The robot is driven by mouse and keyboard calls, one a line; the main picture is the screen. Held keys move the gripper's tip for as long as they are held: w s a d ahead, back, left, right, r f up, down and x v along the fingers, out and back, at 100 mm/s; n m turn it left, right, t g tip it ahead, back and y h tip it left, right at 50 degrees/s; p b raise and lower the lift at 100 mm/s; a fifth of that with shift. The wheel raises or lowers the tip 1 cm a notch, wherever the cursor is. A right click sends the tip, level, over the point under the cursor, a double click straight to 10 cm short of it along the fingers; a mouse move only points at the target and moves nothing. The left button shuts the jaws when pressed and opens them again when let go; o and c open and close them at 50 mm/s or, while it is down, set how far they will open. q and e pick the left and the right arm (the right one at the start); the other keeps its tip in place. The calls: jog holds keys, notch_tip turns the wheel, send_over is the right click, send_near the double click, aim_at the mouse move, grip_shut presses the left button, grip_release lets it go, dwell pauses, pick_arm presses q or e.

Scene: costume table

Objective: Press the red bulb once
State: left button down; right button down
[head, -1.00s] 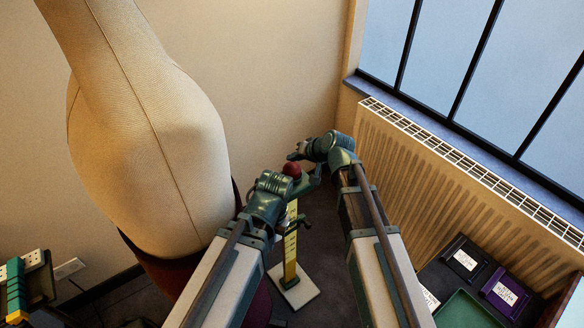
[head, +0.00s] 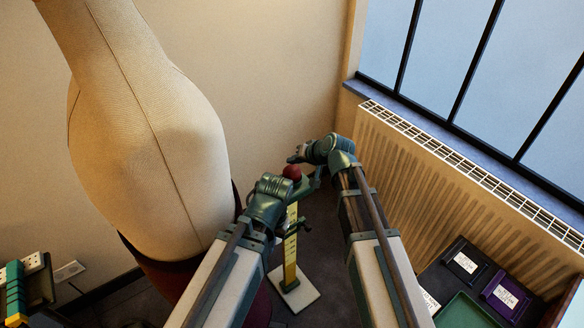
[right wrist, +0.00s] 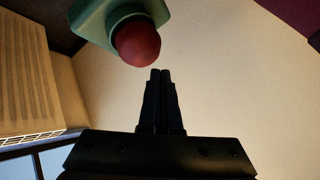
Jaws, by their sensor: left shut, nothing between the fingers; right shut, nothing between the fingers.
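The red bulb (head: 292,172) sits in a green holder (head: 310,184) at the top of a yellow ruler-like post (head: 290,258) on a white base (head: 304,293). My right gripper (head: 294,158) is shut and empty, just above the bulb in the head view. In the right wrist view its closed fingertips (right wrist: 160,72) point toward the side of the bulb (right wrist: 138,43), with a small gap in the picture; true depth is hard to tell. My left gripper (head: 282,190) is shut, beside the post and just below the bulb. Its fingertips are hard to make out.
A large beige dress form (head: 150,150) stands close at left of my left arm. A radiator (head: 440,190) under the window is at right. A dark table with a green tray (head: 466,312) and labelled boxes (head: 506,294) is at lower right.

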aim_at(294, 170)
dwell(0.8)
jog(key=shift+f+b, duration=0.4)
jog(key=shift+b, duration=0.05)
jog(key=shift+f+b, duration=0.9)
jog(key=shift+f, duration=0.05)
dwell(0.9)
jog(key=shift+r, duration=0.1)
jog(key=shift+r+p, duration=1.25)
jog(key=shift+p, duration=0.1)
jog(key=shift+r, duration=0.1)
notch_tip(294, 170, up, 5)
jog(key=p, duration=0.5)
